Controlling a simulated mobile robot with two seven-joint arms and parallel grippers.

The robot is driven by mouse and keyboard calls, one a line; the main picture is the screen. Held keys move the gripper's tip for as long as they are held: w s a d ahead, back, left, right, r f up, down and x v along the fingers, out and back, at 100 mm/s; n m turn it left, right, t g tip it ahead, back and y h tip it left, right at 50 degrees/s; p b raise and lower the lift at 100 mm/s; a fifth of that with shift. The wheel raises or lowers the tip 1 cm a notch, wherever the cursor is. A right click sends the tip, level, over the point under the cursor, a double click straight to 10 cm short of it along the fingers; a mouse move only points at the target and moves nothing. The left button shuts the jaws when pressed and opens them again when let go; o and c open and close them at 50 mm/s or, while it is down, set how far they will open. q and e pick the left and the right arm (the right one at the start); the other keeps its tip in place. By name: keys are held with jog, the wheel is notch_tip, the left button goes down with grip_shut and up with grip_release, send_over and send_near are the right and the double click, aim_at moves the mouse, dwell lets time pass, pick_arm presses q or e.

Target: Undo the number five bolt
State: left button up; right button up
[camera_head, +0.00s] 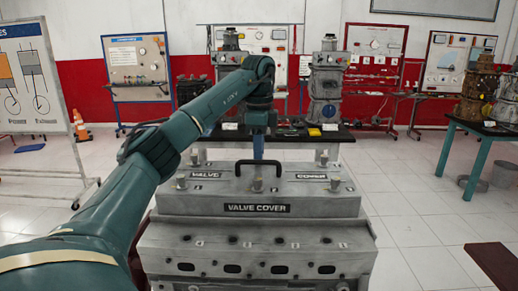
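The grey valve cover (258,208) sits on an engine block (255,262) in front of me, with "VALVE COVER" on its front face. Bolts stand on its top: front left (181,183), front middle (257,184), front right (335,184), back left (195,160) and back right (322,160). The small marks beside them are too small to read, so I cannot tell which is number five. My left gripper (258,152) points straight down over the back middle of the cover and hides what is below it. Its fingers look narrow; I cannot tell whether they hold anything. My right gripper is out of view.
A black arched handle (238,165) rises from the cover right around my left gripper's tip. Behind is a dark table (290,134) with engine parts. A teal-legged table (478,165) stands at the right.

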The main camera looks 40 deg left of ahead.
pick_arm(q)
jog(key=o, duration=0.4)
jog(key=shift+c, duration=0.2)
notch_tip(320, 180, up, 13)
dwell(0.5)
dwell(0.6)
